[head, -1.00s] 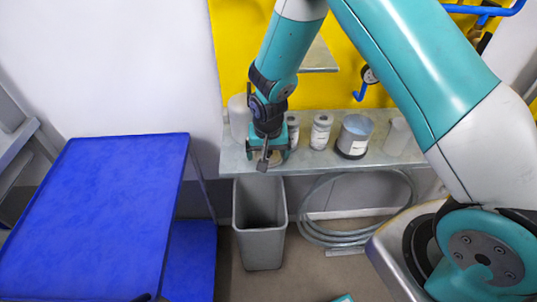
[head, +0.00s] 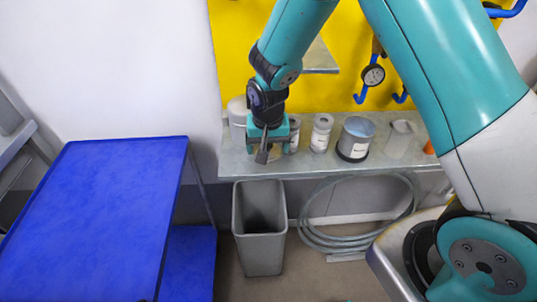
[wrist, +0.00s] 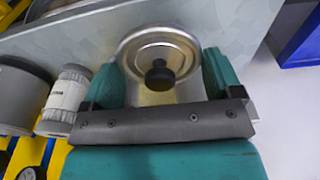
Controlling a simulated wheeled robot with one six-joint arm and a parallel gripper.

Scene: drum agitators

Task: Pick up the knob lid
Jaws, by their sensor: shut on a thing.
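The knob lid (wrist: 140,43) is a round, shiny metal disc with a black knob (wrist: 160,75) at its middle. In the wrist view it sits between the two teal fingers of my gripper (wrist: 161,70), which is shut on it. In the head view my gripper (head: 268,147) points down over the front left part of the grey shelf (head: 350,166). The lid is mostly hidden behind the fingers there. I cannot tell how much gap lies between the lid and the shelf.
White jars (head: 321,133), a grey labelled pot (head: 356,138) and a clear container (head: 400,138) stand on the shelf to the right. A grey bin (head: 260,247) is below the shelf. The blue table (head: 95,220) at the left is bare. A coiled hose (head: 325,237) lies below right.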

